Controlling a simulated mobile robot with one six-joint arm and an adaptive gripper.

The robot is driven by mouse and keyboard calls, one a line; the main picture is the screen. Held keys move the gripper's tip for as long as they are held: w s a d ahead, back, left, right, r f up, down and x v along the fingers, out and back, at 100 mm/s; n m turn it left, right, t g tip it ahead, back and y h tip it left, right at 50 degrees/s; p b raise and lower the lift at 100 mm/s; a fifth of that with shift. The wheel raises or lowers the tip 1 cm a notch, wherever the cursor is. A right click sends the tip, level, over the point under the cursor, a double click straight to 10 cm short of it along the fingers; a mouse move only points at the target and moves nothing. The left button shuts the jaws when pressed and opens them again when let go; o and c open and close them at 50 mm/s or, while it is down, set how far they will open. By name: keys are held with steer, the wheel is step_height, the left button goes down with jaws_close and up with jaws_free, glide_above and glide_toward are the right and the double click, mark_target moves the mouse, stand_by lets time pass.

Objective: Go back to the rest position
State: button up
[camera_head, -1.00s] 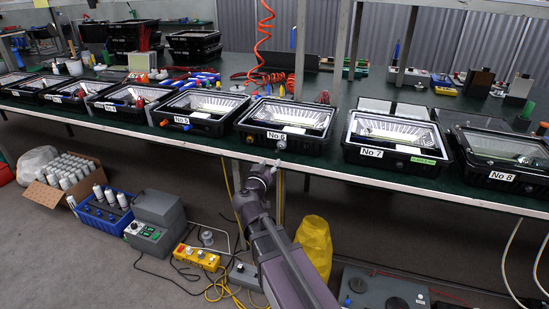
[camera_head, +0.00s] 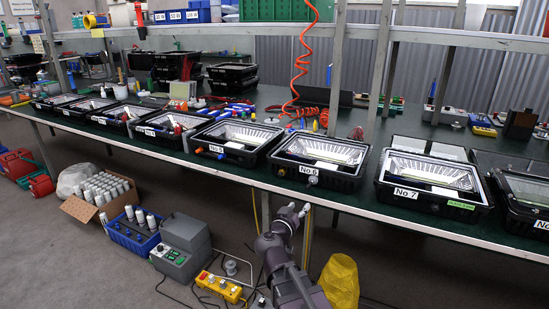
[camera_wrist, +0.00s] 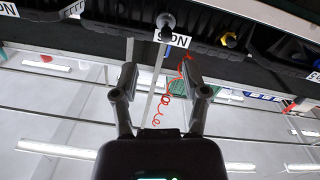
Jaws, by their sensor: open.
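My gripper (camera_head: 292,211) is low in front of the workbench (camera_head: 262,184), below the front edge near the housing labelled No 6 (camera_head: 318,163). It is apart from the housing. In the wrist view my gripper (camera_wrist: 160,82) has its two fingers spread with nothing between them. Beyond them the wrist view shows the label of a housing (camera_wrist: 171,38), a red coiled hose (camera_wrist: 174,95) and ceiling lights.
Housing No 5 (camera_head: 232,143) and housing No 7 (camera_head: 432,182) stand along the bench edge. Below are a yellow bag (camera_head: 340,281), a grey control box (camera_head: 180,250), a blue crate (camera_head: 134,236) and a carton of white bottles (camera_head: 98,196).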

steer(key=s+d+f+m+g, duration=0.1)
steer(key=s+d+f+g, duration=0.5)
steer(key=d+f+g, duration=0.3)
steer(key=s+a+f+n+g+y, duration=0.4)
steer(key=s+f+g+y, duration=0.2)
steer(key=s+f+y, duration=0.35)
step_height(320, 180, up, 30)
steer(key=p, duration=2.9)
steer(key=shift+s+p, duration=0.3)
steer(key=shift+s, duration=0.15)
steer(key=shift+f, duration=0.15)
